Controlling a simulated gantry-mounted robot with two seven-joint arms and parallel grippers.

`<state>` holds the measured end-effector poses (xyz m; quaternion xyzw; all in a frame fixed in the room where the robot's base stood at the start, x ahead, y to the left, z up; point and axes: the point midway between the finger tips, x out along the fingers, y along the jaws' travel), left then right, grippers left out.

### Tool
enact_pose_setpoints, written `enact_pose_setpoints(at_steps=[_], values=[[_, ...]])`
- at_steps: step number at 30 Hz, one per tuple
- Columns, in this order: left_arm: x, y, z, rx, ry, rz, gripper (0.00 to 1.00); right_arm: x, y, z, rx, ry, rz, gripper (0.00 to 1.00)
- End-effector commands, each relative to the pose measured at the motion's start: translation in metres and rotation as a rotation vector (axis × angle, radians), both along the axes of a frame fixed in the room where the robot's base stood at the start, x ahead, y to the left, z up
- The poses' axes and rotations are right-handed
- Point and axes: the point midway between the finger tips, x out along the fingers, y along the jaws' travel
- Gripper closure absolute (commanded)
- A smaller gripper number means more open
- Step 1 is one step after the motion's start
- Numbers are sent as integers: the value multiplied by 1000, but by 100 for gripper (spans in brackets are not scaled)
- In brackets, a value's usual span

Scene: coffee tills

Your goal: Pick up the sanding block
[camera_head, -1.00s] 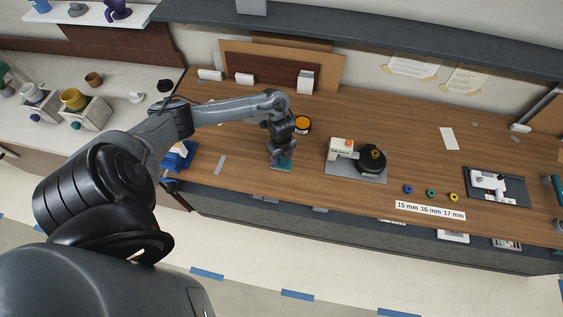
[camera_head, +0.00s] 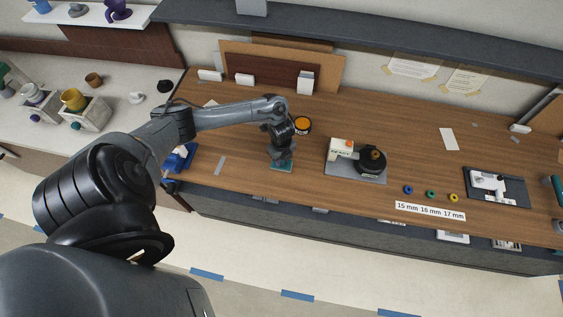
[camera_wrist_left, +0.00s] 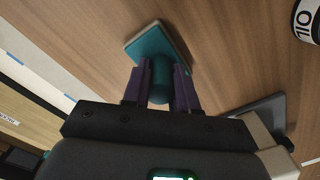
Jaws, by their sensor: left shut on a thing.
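The sanding block (camera_head: 281,167) is teal, near the front edge of the wooden counter, below my left gripper (camera_head: 281,154). The left wrist view shows the sanding block (camera_wrist_left: 160,44) as a flat teal plate with a rounded handle. The purple fingers of my left gripper (camera_wrist_left: 159,78) are shut on the handle, one on each side. The plate extends beyond the fingertips. I cannot tell whether it touches the counter or is slightly above it. My right gripper is not in view.
A tin with an orange lid (camera_head: 302,123) stands just behind the gripper. A white and black machine (camera_head: 341,147) stands to the right. Coloured rings (camera_head: 431,194) lie beyond it by a size label (camera_head: 430,210). The counter's front edge is close below the block.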

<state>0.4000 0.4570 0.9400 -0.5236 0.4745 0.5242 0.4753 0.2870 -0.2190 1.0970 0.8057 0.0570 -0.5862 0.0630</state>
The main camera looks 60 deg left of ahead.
Motion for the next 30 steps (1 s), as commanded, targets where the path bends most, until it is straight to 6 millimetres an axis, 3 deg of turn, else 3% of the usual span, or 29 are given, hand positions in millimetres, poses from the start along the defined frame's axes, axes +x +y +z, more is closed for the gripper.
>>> enact_pose_setpoints(at_steps=[10,16,20,24,30], values=[[1,0,12,0,-3,-1,100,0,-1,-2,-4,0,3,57],[1,1,41,0,-4,-3,100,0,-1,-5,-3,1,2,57],[5,-29,57,-2,-5,-7,100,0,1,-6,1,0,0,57],[8,-57,80,-1,-5,-6,100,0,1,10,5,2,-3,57],[11,-88,98,-2,-3,-4,100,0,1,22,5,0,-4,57]])
